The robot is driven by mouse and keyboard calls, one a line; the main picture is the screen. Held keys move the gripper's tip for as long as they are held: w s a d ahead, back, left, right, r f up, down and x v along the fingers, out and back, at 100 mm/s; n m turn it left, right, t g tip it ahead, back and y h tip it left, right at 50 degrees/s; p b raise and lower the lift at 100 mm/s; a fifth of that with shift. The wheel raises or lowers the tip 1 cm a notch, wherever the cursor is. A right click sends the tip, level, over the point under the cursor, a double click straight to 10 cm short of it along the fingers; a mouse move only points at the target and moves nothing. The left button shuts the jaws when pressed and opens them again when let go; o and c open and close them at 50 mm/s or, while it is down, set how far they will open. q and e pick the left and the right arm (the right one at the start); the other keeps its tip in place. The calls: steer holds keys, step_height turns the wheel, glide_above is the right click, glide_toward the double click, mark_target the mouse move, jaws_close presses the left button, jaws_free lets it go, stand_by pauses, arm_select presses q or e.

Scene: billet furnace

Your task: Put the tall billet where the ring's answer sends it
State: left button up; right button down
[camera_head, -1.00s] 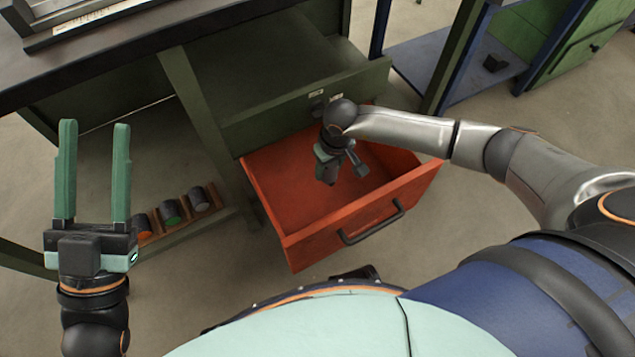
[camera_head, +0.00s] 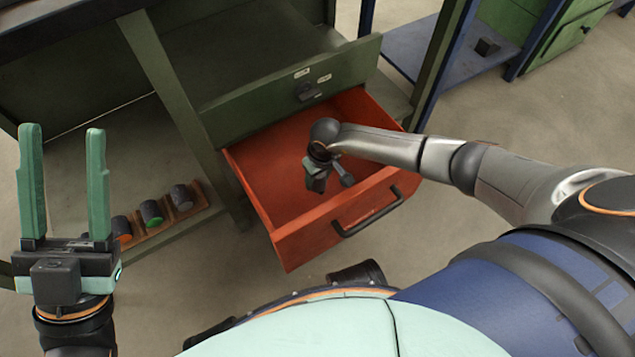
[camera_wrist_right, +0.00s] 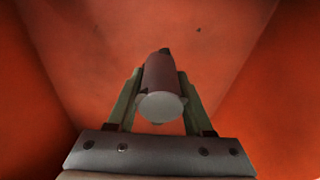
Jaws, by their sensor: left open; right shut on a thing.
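My right gripper (camera_head: 326,182) is inside the open red drawer (camera_head: 290,246). In the right wrist view, its fingers (camera_wrist_right: 160,88) are shut on a dark cylindrical billet (camera_wrist_right: 160,76) with a pale round end facing the camera. The red drawer floor and walls surround it there. I cannot tell whether the billet touches the floor. In the head view the gripper and arm mostly hide this billet. My left gripper (camera_head: 67,195) is open and empty, fingers upward, at the left. No ring can be made out.
A wooden rack (camera_head: 140,238) on the lower left holds several short dark cylinders with orange, green and grey ends. A closed green drawer front (camera_head: 285,97) with a dark knob is above the red drawer. A dark handle (camera_head: 367,214) sticks out in front.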

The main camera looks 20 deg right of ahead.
mark_target(317, 184)
steer(key=shift+w+f, duration=0.1)
steer(key=shift+f, duration=0.85)
steer(key=shift+r, duration=0.1)
arm_select(q)
steer(key=shift+f, duration=0.55)
steer(key=shift+d+f+b, duration=0.1)
steer(key=shift+f+b, duration=0.3)
steer(key=shift+b, duration=0.15)
arm_select(e)
steer(key=shift+f, duration=0.35)
arm_select(q)
steer(key=shift+f, duration=0.3)
arm_select(e)
steer(key=shift+f, duration=0.3)
steer(key=shift+c, duration=1.4)
jaws_free()
arm_select(q)
steer(key=shift+r, duration=0.15)
arm_select(e)
steer(key=shift+r, duration=0.1)
